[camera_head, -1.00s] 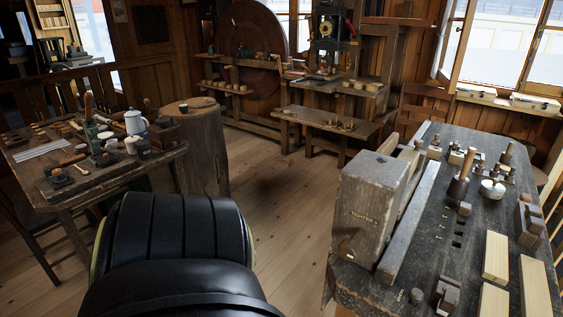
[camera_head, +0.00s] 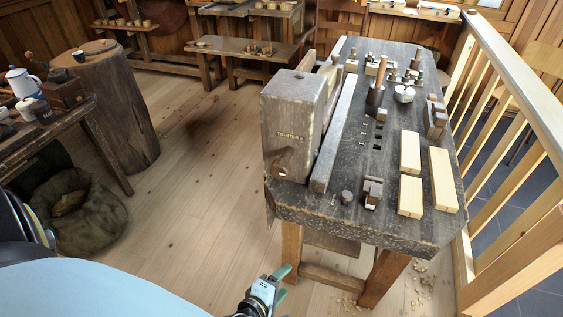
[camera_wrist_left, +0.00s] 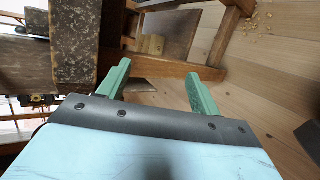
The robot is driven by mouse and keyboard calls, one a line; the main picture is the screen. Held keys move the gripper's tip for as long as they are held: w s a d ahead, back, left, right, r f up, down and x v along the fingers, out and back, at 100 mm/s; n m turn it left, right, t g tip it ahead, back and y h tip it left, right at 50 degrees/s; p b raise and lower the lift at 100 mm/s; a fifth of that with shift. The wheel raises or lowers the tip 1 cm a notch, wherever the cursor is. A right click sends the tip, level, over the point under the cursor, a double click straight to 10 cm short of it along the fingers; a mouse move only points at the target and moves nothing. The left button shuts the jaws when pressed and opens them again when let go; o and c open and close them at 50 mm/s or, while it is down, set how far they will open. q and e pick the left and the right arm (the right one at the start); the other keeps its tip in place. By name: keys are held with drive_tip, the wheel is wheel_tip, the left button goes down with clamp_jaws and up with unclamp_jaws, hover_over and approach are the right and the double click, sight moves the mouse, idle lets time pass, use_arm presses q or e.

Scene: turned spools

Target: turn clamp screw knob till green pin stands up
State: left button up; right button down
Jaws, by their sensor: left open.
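The clamp is a grey, worn block (camera_head: 292,112) with "TIGHTEN" lettering, at the left end of the workbench (camera_head: 335,207). A brown wooden knob (camera_head: 281,162) shows low on its front face, near the bench's edge. I make out no green pin in either view. My left gripper (camera_head: 283,281) has green fingers and is low, below and in front of the bench, apart from the knob. In the left wrist view its fingers (camera_wrist_left: 159,84) are spread with nothing between them. My right gripper is not in view.
A long grey bar (camera_head: 335,130) lies beside the clamp. Pale wood blocks (camera_head: 411,195), a mallet (camera_head: 376,92) and small tools are on the bench. A wooden railing (camera_head: 510,85) stands at right. A sack (camera_head: 80,212) and stump (camera_head: 112,110) stand left; floor between is clear.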

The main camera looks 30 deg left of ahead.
use_arm(q)
drive_tip(key=w+a+r+n+t+y, duration=0.1)
drive_tip(key=w+a+r+n+t, duration=0.1)
drive_tip(key=r+n, duration=0.3)
drive_tip(key=w+a+r+n+t+y, duration=0.1)
drive_tip(key=w+r+n, duration=0.15)
drive_tip(key=r, duration=0.55)
drive_tip(key=n+t+y, duration=0.2)
drive_tip(key=n+y, duration=0.1)
drive_tip(key=n, duration=0.6)
approach(282, 164)
drive_tip(key=p+x, duration=0.1)
drive_tip(key=x, duration=0.3)
drive_tip(key=f+p+x, duration=0.1)
drive_tip(key=x, duration=0.3)
drive_tip(key=f+p+x, duration=0.1)
drive_tip(key=x, duration=0.3)
drive_tip(key=shift+a, duration=0.3)
drive_tip(key=c, duration=1)
drive_tip(key=shift+p, duration=0.3)
